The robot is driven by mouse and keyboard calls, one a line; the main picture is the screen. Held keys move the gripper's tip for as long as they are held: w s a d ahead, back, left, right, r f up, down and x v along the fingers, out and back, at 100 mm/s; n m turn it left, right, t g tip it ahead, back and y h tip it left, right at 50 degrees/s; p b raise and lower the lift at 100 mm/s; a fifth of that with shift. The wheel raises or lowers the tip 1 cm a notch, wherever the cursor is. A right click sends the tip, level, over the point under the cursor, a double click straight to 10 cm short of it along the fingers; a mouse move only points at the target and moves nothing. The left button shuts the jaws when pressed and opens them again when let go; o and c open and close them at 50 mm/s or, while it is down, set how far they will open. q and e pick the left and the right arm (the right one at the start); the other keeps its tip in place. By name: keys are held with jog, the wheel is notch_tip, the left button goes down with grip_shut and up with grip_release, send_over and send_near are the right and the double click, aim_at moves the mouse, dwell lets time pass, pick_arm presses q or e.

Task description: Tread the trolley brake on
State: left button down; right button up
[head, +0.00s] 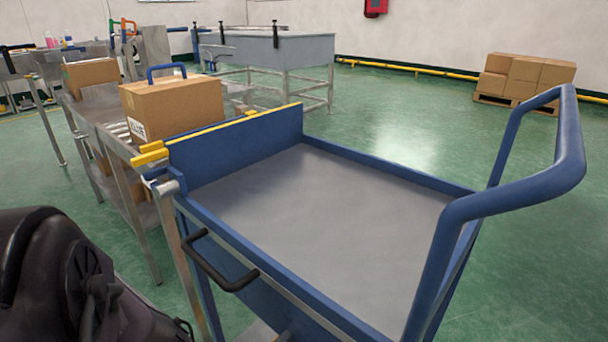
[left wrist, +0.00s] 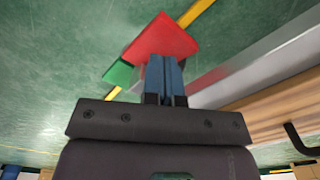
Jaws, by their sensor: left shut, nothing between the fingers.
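The trolley (head: 330,200) has a blue frame, a bare grey deck and a tall blue push handle (head: 520,190) on the right. Its pedals are out of sight in the head view. In the left wrist view a red pedal pad (left wrist: 160,35) and a smaller green pad (left wrist: 118,74) show above the green floor. My left gripper (left wrist: 165,60) is shut and empty, its blue fingertips at the lower edge of the red pad. I cannot tell whether they touch it. My left arm shows at the lower left of the head view. My right gripper is in neither view.
A black handle (head: 220,265) juts from the trolley's near side. Stacked cartons (head: 525,75) stand at the back right. The floor behind the trolley is clear.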

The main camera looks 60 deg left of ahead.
pick_arm(q)
jog(key=shift+f, duration=1.9)
jog(key=shift+r, duration=0.1)
dwell(0.3)
jog(key=shift+w+r+p, duration=0.1)
jog(key=shift+r+p, duration=0.2)
jog(key=shift+w+r+p, duration=0.1)
jog(key=shift+r+p, duration=0.65)
jog(key=shift+r, duration=0.15)
jog(key=shift+r+p, duration=1.9)
jog(key=shift+r, duration=0.9)
jog(key=shift+s, duration=0.2)
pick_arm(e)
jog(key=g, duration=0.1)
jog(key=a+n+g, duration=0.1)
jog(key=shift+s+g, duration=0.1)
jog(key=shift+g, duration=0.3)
